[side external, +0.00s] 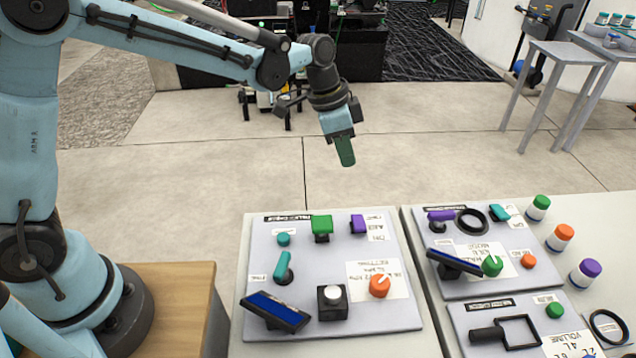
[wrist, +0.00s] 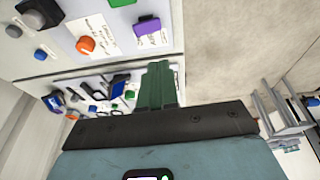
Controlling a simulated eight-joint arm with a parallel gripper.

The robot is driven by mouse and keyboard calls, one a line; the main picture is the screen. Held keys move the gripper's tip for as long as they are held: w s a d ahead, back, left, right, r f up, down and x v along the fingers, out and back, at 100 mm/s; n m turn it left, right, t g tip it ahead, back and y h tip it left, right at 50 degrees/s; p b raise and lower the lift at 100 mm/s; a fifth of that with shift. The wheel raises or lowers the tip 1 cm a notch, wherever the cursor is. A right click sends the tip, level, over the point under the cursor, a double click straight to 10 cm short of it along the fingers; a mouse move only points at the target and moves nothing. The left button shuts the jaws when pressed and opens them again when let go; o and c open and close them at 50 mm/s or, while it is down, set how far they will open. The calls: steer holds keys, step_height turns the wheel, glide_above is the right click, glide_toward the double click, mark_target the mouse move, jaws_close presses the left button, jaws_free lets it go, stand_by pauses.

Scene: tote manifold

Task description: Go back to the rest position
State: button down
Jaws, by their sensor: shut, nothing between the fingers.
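My gripper (side external: 345,151) hangs in the air beyond the far edge of the left control panel (side external: 405,300). Its green fingers are together and hold nothing. They point down, tilted slightly to the right. In the wrist view the shut fingers (wrist: 158,84) stand out from the dark mount, with panels behind and to the left of them. The gripper touches nothing.
Below stand the left panel with an orange knob (side external: 380,285), green switch (side external: 321,226) and blue screen (side external: 276,310), and a right panel (side external: 520,275). Several capped jars (side external: 558,238) stand at right. Grey tables (side external: 555,60) are at the back right.

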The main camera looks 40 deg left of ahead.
steer(key=shift+a+r, duration=0.15)
steer(key=shift+r, duration=0.15)
